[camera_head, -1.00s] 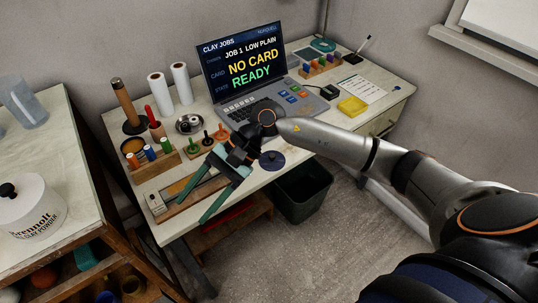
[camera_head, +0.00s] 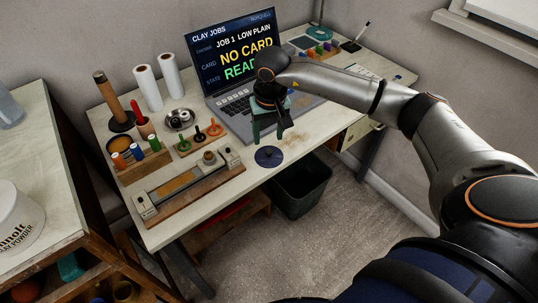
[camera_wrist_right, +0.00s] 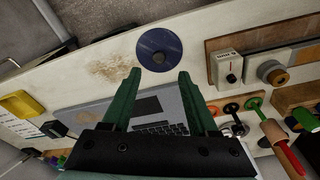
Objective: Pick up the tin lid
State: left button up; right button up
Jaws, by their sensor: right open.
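A white tin (camera_head: 14,225) with clay-powder lettering stands on the left bench, cut off by the left edge of the head view. Only the right part of its pale top shows there. A dark blue round disc (camera_head: 269,158) with a dark centre lies flat near the desk's front edge; I cannot tell whether it is a lid. The disc also shows in the right wrist view (camera_wrist_right: 148,36), just beyond the fingertips. My right gripper (camera_head: 270,138) is open and empty, pointing down over the laptop's front edge, behind the disc and apart from it. My left gripper is not in view.
A laptop (camera_head: 225,62) stands behind the right gripper. A wooden slide fixture (camera_head: 190,183), colored stamps (camera_head: 199,138) and rollers (camera_head: 170,75) fill the desk's left. A dark bin (camera_head: 300,190) stands below the front edge. Desk right of the disc is mostly clear.

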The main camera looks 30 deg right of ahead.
aim_at(269, 151)
notch_tip(269, 151, down, 4)
jog(key=shift+s+d+f, duration=0.1)
jog(key=shift+f, duration=0.65)
grip_shut()
